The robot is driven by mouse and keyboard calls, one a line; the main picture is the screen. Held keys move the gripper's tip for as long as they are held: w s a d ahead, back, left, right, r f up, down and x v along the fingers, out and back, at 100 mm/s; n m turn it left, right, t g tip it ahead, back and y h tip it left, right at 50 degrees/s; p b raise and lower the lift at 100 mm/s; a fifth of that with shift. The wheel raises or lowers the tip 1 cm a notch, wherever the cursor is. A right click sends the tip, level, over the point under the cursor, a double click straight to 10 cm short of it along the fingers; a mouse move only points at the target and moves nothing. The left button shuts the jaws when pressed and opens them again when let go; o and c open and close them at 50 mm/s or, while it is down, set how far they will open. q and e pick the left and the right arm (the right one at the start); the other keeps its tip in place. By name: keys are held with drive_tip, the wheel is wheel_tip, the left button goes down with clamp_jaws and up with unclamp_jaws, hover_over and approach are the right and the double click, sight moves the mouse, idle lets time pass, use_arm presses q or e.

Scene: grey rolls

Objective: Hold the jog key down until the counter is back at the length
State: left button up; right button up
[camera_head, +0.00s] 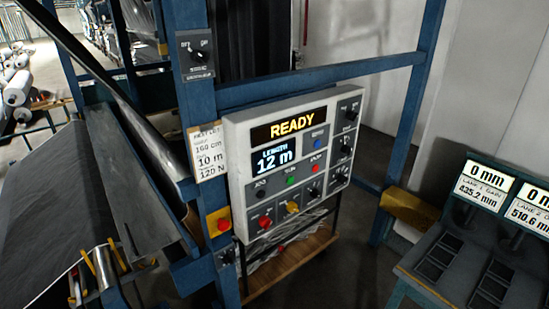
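The light grey control panel (236,150) is mounted on the blue machine frame, in the middle of the head view. Its upper display (291,124) reads READY in yellow. The length counter (274,159) below it reads 12 m. The jog key (261,194) is a small dark button at the panel's lower left, beside a green button (291,180) and a red button (316,169). A job card (209,153) left of the panel shows 160 cm, 10 m and 120 N. Neither of my grippers is in view.
A red emergency button on a yellow plate (219,222) sits below the card. Along the panel's bottom are a red knob (264,221) and a yellow knob (292,207). Dark sheet (45,190) runs at left. A console with displays (482,185) stands at right.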

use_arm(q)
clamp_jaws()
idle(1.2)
